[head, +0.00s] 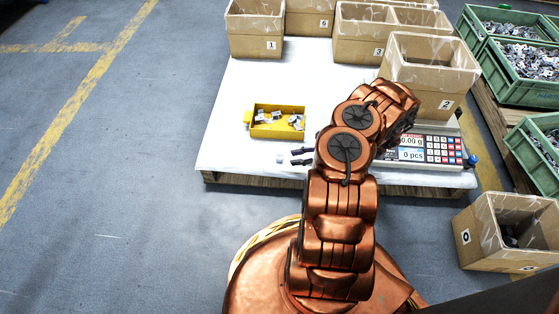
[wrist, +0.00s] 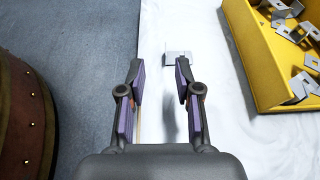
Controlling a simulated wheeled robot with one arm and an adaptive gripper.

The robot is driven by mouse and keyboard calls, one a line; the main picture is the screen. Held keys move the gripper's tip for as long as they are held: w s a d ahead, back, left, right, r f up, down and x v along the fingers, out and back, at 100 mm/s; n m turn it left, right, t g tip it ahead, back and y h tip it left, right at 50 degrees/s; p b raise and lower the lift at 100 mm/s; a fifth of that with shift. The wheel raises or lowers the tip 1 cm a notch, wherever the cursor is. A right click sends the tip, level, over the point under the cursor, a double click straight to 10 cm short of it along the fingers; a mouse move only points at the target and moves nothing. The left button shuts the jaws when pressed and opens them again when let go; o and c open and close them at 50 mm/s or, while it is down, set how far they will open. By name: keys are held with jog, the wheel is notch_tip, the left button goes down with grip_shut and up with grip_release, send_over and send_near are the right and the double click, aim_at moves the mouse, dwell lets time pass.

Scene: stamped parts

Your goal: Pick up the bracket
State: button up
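A small silvery bracket (wrist: 176,56) lies alone on the white surface (wrist: 205,125) in the wrist view, just beyond my right-hand fingertip. In the head view the bracket (head: 280,158) is a tiny pale shape left of my fingers. My gripper (wrist: 160,70) is open and empty. Its two purple-padded fingers are apart, and the bracket is ahead of them, nearer the right finger. In the head view my gripper (head: 301,156) shows only as dark fingertips beside my arm. Whether the fingers touch the bracket I cannot tell.
A yellow tray (wrist: 277,106) with several brackets stands to the right in the wrist view; it also shows in the head view (head: 250,130). A scale (head: 425,152) and numbered cardboard boxes (head: 255,45) stand on the same surface. The white area left of the tray is clear.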

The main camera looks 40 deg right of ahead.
aim_at(279, 159)
jog(key=b+x, duration=0.1)
jog(key=x, duration=0.2)
jog(key=b+x, duration=0.2)
jog(key=x, duration=0.1)
jog(key=shift+w+d+f+b, duration=0.25)
jog(key=shift+w+f+b, duration=0.05)
jog(key=shift+w+a+f, duration=0.1)
jog(key=shift+w+a, duration=0.3)
jog(key=shift+a, duration=0.05)
grip_shut()
